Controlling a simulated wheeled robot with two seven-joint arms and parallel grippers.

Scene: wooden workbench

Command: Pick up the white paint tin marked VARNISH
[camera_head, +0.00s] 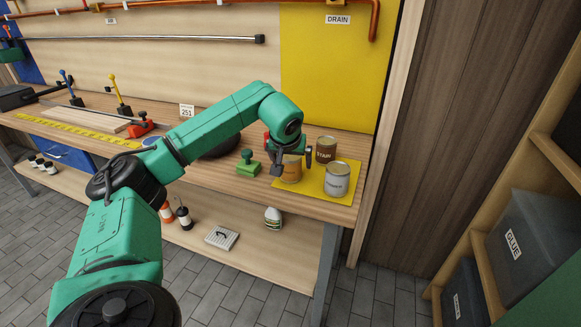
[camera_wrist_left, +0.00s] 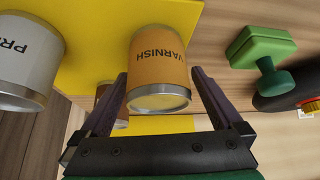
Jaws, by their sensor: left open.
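The tin marked VARNISH (camera_wrist_left: 158,55) is orange-tan, not white, with bare metal rims. It also shows in the head view (camera_head: 292,173), partly hidden by my left gripper (camera_head: 291,163). The white tin (camera_head: 337,182) beside it, nearer the bench's front right, reads "PR..." in the wrist view (camera_wrist_left: 22,62), the rest cut off. My left gripper is open, with its fingers (camera_wrist_left: 163,95) on either side of the VARNISH tin. I cannot tell whether they touch it. My right gripper is not in view.
A brown STAIN tin (camera_head: 326,150) stands behind, close to the others on a yellow mat (camera_head: 348,168). A green stamp-like block (camera_head: 248,167) stands left of the mat. A yellow DRAIN panel (camera_head: 330,75) rises behind. Shelves with a GLUE bin (camera_head: 525,240) are at right.

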